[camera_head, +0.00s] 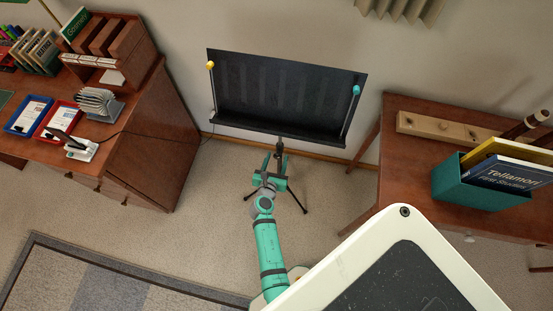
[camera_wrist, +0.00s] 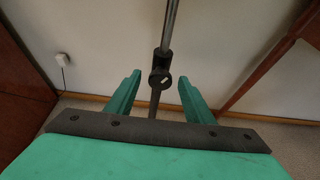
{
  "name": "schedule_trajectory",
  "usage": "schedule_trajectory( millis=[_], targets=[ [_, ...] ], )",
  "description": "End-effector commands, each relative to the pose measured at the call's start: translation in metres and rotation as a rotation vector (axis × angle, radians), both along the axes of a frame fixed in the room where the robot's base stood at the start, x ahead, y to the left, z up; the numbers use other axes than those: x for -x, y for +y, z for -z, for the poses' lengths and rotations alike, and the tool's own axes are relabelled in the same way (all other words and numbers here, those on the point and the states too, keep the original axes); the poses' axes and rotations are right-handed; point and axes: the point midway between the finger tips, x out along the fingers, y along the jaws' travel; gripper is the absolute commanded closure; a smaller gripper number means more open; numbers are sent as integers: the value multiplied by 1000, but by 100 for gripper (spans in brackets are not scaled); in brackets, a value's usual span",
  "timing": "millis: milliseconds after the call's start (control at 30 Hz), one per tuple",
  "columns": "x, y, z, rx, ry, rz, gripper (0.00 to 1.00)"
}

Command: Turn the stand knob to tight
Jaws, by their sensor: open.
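A black music stand (camera_head: 285,95) stands against the far wall, with a yellow-tipped and a teal-tipped page arm at its sides. Its pole (camera_wrist: 170,25) rises through the middle of the wrist view. The dark round stand knob (camera_wrist: 160,79) sits on the pole, with a light mark slanted up to the right on its face. My gripper (camera_wrist: 158,90) is open, one green finger on each side of the knob and pole in the picture, with gaps on both sides. In the head view my gripper (camera_head: 270,165) is below the stand's desk and partly hides the pole.
A wooden desk (camera_head: 150,150) with trays and books stands at left. A wooden table (camera_head: 415,165) with a teal book box (camera_head: 470,187) stands at right. The stand's black tripod legs (camera_head: 298,201) spread on the floor by my arm. Carpet between the furniture is clear.

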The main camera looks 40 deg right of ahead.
Motion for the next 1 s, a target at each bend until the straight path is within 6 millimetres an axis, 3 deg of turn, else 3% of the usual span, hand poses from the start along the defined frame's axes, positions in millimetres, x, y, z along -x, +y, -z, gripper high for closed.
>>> schedule_trajectory(
  millis=[367,533,567,1000],
  targets=[
    [-3,-4,3,-1,1,0,52],
    [-3,-4,3,-1,1,0,90],
    [-3,-4,3,-1,1,0,93],
    [-3,-3,3,-55,-62,-2,93]
  ],
)
